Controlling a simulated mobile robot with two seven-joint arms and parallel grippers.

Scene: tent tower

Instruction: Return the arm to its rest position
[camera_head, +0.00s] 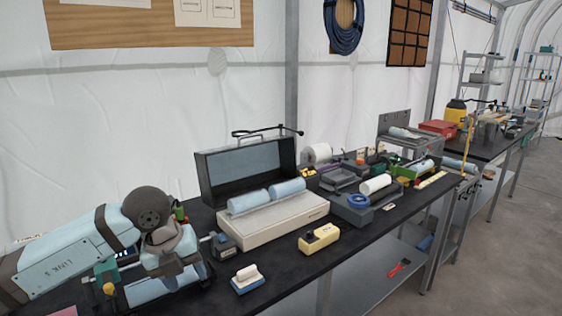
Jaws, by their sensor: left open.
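My left arm comes in from the left, low in the head view. Its left gripper (174,264) hangs at the front left of the black bench (290,265), over or beside a light-blue roll (150,290). The jaws are open. The wrist hides part of what lies there, and I cannot tell whether the fingers touch the roll. My right gripper does not show.
Several tools crowd the bench further right. The front edge between them has bare patches.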

